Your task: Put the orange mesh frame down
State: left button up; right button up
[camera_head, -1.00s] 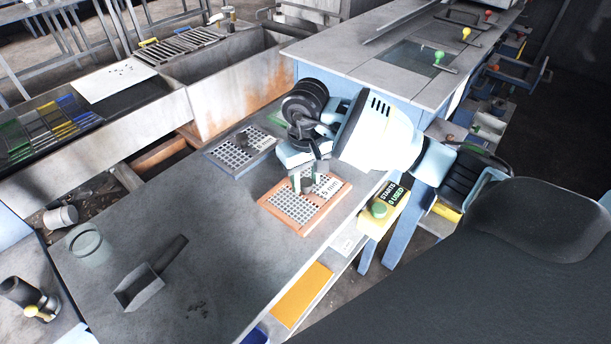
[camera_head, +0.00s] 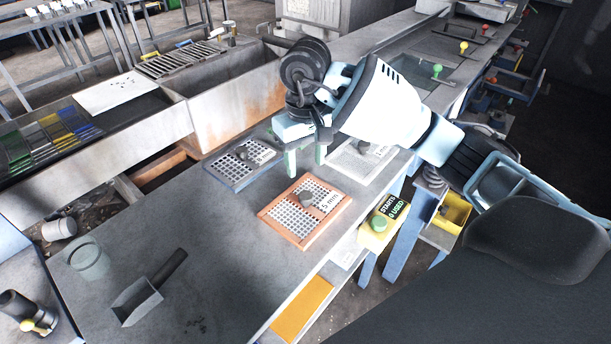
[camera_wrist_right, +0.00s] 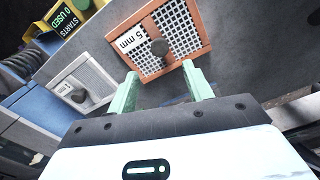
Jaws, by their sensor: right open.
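The orange mesh frame (camera_head: 290,220) lies flat on the grey workbench, with a dark knob (camera_head: 306,198) and a "5 mm" label on it. My right gripper (camera_head: 305,159) is open and empty, beyond the orange frame and apart from its knob. In the right wrist view the orange frame (camera_wrist_right: 180,30) and its knob (camera_wrist_right: 159,47) show past the open green fingers of the right gripper (camera_wrist_right: 160,85), with nothing between them. My left gripper is not in view.
A blue-grey mesh frame (camera_head: 228,170) lies left of my right gripper and a pale mesh frame (camera_head: 352,170) to its right. A grey scoop (camera_head: 138,300) and a round container (camera_head: 88,258) stand at the left. A yellow box with a green button (camera_head: 379,223) is beside the bench edge.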

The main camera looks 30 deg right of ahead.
jog(key=shift+r, duration=1.4)
